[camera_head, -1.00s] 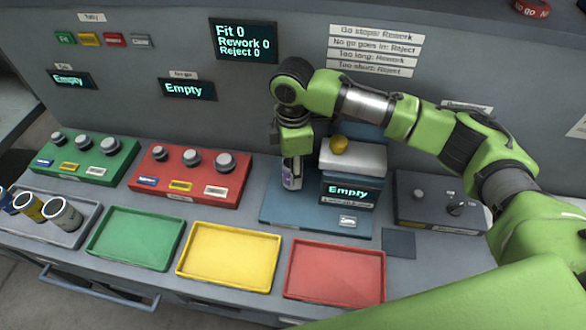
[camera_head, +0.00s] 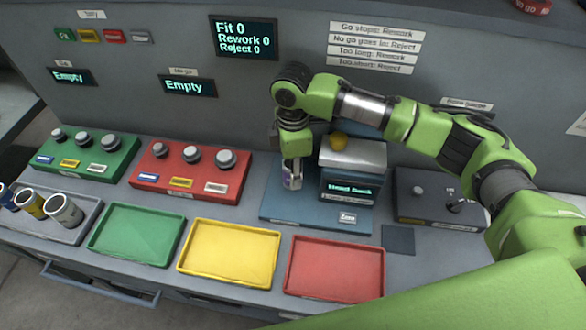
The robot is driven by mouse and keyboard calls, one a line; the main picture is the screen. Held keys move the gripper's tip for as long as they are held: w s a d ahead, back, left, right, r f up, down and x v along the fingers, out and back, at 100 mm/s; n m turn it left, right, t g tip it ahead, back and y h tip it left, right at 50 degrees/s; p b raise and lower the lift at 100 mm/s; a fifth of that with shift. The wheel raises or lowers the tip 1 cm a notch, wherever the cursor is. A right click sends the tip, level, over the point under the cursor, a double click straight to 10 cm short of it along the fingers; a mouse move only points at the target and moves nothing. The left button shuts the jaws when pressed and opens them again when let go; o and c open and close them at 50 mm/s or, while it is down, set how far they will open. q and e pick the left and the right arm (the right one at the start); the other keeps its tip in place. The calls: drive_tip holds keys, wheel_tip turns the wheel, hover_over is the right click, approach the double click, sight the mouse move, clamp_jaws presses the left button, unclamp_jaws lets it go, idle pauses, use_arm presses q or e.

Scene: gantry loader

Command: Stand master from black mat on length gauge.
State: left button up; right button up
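The length gauge has a blue base (camera_head: 271,208) and a grey block with a lit display (camera_head: 348,189) that seems to read "Head Back". My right gripper (camera_head: 292,176) points down over the left part of the base, left of the block. Its fingers are around the master (camera_head: 292,183), a small pale cylinder with a purplish mark, and look shut on it. The master is upright at the base; whether it touches is hard to tell. The black mat (camera_head: 398,239) is bare, right of the gauge. My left gripper is out of view.
A dark box with small knobs (camera_head: 425,205) stands right of the gauge. Green (camera_head: 133,235), yellow (camera_head: 229,253) and red (camera_head: 335,270) trays lie empty in front. Green and red blocks with grey knobs and a rack of cylinders (camera_head: 64,211) are at left.

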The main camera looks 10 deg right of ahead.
drive_tip(key=o, duration=1.5)
drive_tip(key=shift+r, duration=0.1)
wheel_tip(320, 180, up, 12)
drive_tip(key=shift+s, duration=0.1)
